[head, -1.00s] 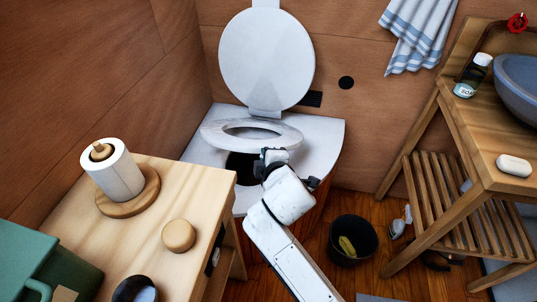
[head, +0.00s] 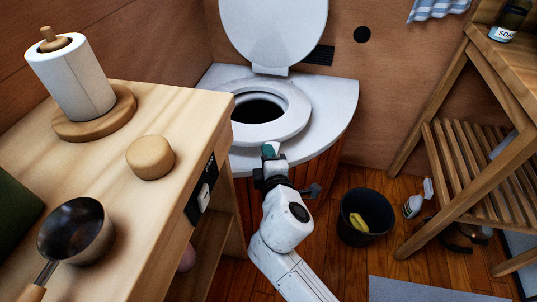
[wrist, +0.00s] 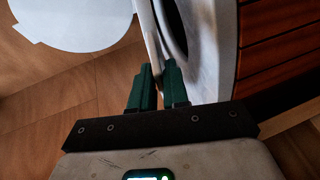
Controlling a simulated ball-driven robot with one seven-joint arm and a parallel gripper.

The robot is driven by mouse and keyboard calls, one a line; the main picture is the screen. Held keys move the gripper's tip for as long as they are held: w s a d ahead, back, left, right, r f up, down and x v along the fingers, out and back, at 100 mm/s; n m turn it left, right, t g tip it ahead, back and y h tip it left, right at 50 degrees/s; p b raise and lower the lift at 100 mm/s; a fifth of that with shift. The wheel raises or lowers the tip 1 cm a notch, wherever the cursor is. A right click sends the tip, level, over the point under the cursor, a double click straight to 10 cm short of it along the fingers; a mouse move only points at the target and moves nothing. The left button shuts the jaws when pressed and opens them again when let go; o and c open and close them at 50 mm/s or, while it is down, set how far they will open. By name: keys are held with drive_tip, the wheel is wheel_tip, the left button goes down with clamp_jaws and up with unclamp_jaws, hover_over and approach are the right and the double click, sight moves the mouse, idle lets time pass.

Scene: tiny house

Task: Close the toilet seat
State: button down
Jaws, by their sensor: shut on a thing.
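The round white toilet lid (head: 275,30) stands upright against the back wall; its top is cut off. It also shows at the upper left of the wrist view (wrist: 75,22). The white seat ring (head: 292,112) lies nearly level over the dark hole of the white toilet bench (head: 335,95). My gripper (head: 270,150) is at the ring's front edge, shut on it. In the wrist view, the green fingers (wrist: 157,88) straddle the thin ring edge (wrist: 147,40). Dark shows between ring and bench there; I cannot tell if they touch.
A wooden counter on the left holds a paper roll (head: 75,80), a round wooden knob-like piece (head: 150,157) and a saucepan (head: 75,232). A black bin (head: 358,232) stands right of my arm. A slatted wooden stand (head: 465,170) is at the right.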

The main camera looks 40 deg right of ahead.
drive_tip(key=shift+f, duration=0.6)
drive_tip(key=c, duration=1.2)
unclamp_jaws()
drive_tip(key=shift+c, duration=0.2)
drive_tip(key=shift+r, duration=0.1)
drive_tip(key=p+v, duration=0.1)
drive_tip(key=v, duration=0.9)
drive_tip(key=shift+s+a+p, duration=0.25)
drive_tip(key=shift+s+p, duration=0.05)
drive_tip(key=shift+s, duration=0.05)
